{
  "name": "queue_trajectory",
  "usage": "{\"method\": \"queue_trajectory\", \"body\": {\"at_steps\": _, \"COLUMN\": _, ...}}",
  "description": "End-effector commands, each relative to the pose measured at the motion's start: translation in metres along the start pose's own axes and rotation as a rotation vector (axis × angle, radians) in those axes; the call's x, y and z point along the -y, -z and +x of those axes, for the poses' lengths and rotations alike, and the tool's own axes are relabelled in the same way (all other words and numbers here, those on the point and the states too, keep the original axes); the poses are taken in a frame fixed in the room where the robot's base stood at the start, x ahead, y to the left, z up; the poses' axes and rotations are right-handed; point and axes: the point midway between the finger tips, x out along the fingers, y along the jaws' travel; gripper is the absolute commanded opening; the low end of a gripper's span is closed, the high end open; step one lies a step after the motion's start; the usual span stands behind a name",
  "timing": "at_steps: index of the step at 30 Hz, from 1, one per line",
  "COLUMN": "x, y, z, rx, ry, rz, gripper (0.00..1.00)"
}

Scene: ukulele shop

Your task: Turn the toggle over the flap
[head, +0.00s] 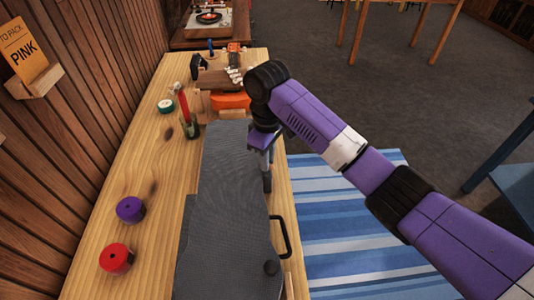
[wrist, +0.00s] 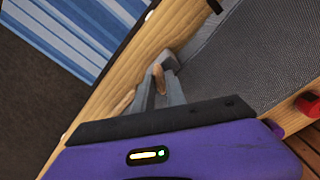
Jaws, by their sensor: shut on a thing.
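The grey fabric ukulele case (head: 222,215) lies on the wooden bench and also fills the right of the wrist view (wrist: 250,55). My gripper (head: 266,186) points down at the case's right edge, beyond the black handle (head: 286,238). In the wrist view my gripper (wrist: 162,88) is shut on a small tan wooden piece, which looks like the toggle (wrist: 158,76). The fingers hide part of it. I cannot make out the flap apart from the case, nor how far the toggle is turned. A small dark round piece (head: 271,267) sits near the case's close end.
A purple roll (head: 130,209) and a red roll (head: 116,258) stand on the bench (head: 160,185) left of the case. The blue striped rug (head: 350,235) is right of the bench.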

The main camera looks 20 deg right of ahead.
Motion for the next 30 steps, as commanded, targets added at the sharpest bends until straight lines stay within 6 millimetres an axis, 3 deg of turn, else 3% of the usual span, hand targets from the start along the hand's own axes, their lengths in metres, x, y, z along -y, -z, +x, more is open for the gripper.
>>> {"method": "queue_trajectory", "body": {"at_steps": 15, "x": 0.0004, "y": 0.0009, "z": -0.002, "rx": -0.003, "ry": 0.0, "rz": -0.439, "gripper": 0.0}}
{"method": "queue_trajectory", "body": {"at_steps": 30, "x": -0.0002, "y": 0.0009, "z": -0.0012, "rx": -0.003, "ry": -0.001, "rz": -0.613, "gripper": 0.0}}
